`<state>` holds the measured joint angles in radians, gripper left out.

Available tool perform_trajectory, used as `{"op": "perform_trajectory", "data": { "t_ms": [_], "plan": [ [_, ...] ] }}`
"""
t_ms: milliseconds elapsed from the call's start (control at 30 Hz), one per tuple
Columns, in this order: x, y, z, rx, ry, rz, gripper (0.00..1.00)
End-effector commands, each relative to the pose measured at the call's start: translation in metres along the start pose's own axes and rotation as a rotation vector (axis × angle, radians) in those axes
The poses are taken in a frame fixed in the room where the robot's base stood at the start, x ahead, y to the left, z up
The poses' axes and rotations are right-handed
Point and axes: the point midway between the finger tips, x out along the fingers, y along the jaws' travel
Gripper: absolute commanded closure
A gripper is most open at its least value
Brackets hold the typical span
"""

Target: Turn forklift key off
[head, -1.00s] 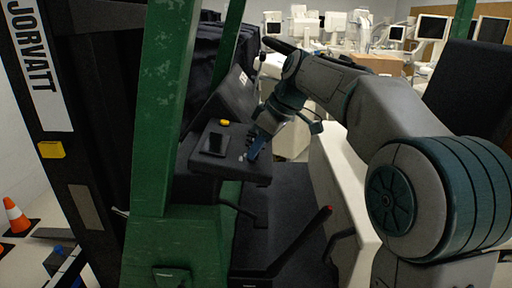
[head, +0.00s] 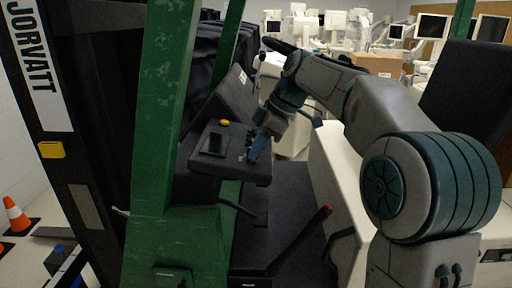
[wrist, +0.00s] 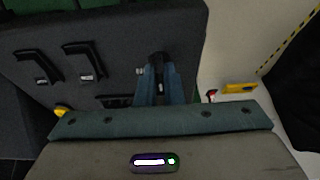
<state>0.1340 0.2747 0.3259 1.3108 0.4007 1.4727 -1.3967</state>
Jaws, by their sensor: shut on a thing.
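My gripper shows at the right part of the forklift's black console (head: 200,168) in the head view (head: 251,155). In the wrist view its two blue fingers (wrist: 159,84) are close together, shut on a small dark piece at the console, which I take to be the key (wrist: 158,61). The fingers cover much of it, so its turn angle cannot be read. In the head view the key is hidden by the gripper.
A dark display (head: 214,145) and a yellow button (head: 224,123) are on the console. Two black levers (wrist: 84,58) (wrist: 37,64) stand beside the fingers in the wrist view. A green post (head: 165,110) rises at left. A red-tipped lever (head: 326,210) is below.

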Motion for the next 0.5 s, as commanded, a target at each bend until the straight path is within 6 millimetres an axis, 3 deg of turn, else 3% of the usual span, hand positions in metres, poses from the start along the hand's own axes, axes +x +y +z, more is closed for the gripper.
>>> {"op": "perform_trajectory", "data": {
  "t_ms": [167, 200, 233, 267, 500],
  "plan": [
    [-0.0005, 0.0001, -0.0002, -0.001, 0.000, 0.001, 1.00],
    [-0.0005, 0.0001, -0.0002, -0.001, 0.000, 0.001, 0.82],
    [-0.0005, 0.0001, -0.0003, -0.001, 0.000, 0.001, 0.73],
    [-0.0004, 0.0000, -0.0002, -0.001, 0.000, 0.001, 0.71],
    [-0.0003, -0.0001, -0.0003, 0.000, 0.000, 0.001, 0.71]
  ]
}}
